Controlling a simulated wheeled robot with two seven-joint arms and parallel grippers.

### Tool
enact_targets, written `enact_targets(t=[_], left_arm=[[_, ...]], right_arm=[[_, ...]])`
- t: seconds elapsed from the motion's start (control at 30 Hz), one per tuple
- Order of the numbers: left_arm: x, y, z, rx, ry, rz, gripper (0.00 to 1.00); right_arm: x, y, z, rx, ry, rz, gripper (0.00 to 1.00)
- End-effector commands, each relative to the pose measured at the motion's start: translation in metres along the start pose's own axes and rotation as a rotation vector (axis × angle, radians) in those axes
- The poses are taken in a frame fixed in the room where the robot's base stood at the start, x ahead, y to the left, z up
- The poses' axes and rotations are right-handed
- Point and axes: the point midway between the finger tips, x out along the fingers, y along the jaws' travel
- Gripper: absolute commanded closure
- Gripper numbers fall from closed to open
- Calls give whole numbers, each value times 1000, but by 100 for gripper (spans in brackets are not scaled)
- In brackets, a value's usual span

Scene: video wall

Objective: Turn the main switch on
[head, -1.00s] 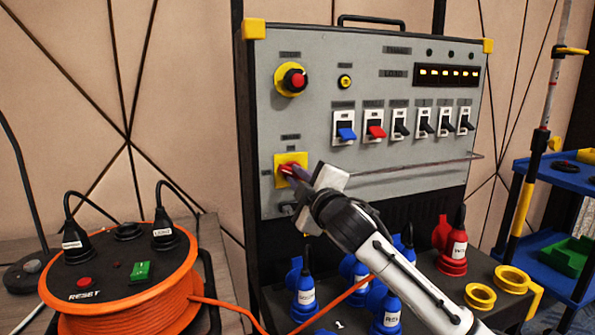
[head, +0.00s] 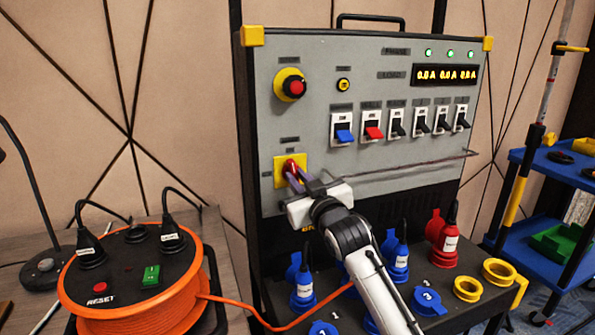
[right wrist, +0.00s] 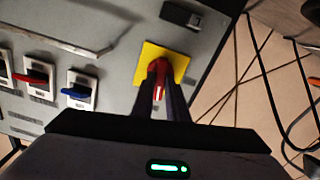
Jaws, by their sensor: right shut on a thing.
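The main switch (head: 291,166) is a red rotary handle on a yellow square plate, low on the left of the grey power panel (head: 375,75). My right gripper (head: 294,178) comes from below right and is shut on the red handle. In the right wrist view the red handle (right wrist: 159,72) sits between the two dark fingers (right wrist: 160,95) in front of the yellow plate (right wrist: 178,60). The handle looks close to upright in the head view; the fingers hide part of it. Three green phase lights (head: 450,53) are lit, and the load display (head: 446,74) reads 0.0 A. My left gripper is not in view.
A red emergency knob (head: 297,88) is above the switch. A row of breakers (head: 397,122) and a thin rail (head: 400,168) are to its right. Blue and red plugs (head: 445,240) stand below. An orange cable reel (head: 135,280) is at left, a blue cart (head: 560,180) at right.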

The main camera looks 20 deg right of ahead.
Motion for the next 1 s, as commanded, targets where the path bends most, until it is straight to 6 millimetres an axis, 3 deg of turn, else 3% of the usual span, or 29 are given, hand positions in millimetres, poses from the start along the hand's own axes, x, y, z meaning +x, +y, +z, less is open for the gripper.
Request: enact_targets(t=[0.17,0.4,0.97,1.0], left_arm=[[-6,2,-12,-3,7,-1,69],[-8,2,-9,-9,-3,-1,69],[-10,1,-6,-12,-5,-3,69],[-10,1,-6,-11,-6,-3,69]], right_arm=[[0,0,-1,108,-3,-1,100],[0,0,1,191,-4,-1,100],[0,0,2,220,-3,-1,100],[0,0,2,220,-2,-1,82]])
